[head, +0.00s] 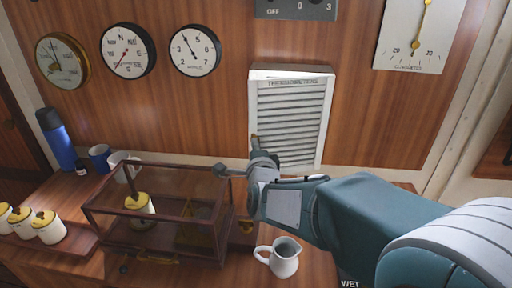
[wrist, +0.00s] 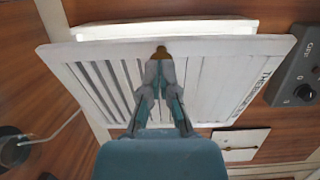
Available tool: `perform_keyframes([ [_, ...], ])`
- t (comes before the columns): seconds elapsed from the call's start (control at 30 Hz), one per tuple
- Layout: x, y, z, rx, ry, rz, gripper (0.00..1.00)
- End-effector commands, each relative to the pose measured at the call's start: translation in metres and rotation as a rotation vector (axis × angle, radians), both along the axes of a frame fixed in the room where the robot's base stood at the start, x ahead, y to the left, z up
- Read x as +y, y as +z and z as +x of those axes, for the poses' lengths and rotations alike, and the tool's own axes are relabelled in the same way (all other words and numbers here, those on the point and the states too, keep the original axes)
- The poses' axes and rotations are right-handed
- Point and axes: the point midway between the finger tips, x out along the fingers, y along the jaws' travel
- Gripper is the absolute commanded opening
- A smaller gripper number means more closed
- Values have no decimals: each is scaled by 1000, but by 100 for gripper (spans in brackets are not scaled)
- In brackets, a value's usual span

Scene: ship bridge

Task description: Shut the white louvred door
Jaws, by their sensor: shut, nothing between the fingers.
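The white louvred door (head: 288,115) is on the white thermometer box on the wooden wall, with "THERMOMETERS" lettered along its top. It fills much of the wrist view (wrist: 215,75), where a white side of the box (wrist: 165,28) shows past the door's edge. The door lies close to the box; I cannot tell whether it is flush. My gripper (head: 254,140) is shut and empty at the door's left edge, in its lower half. In the wrist view its joined fingertips (wrist: 161,53) overlap that edge; whether they touch it is unclear.
A glass case (head: 165,215) stands on the counter left of my arm. A white jug (head: 284,261) stands below my gripper. Mugs, a blue flask (head: 56,140) and yellow-topped jars are further left. Dials and a grey switch panel (head: 295,8) hang on the wall.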

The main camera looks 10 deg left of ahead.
Motion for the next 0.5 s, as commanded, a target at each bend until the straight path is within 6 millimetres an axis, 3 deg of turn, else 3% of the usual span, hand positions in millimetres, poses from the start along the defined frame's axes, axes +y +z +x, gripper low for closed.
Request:
perform_keyframes([
  [0.3, 24, -1, 49, 0, -2, 0, 0],
  [0.5, 29, 0, 63, 0, -1, 0, 0],
])
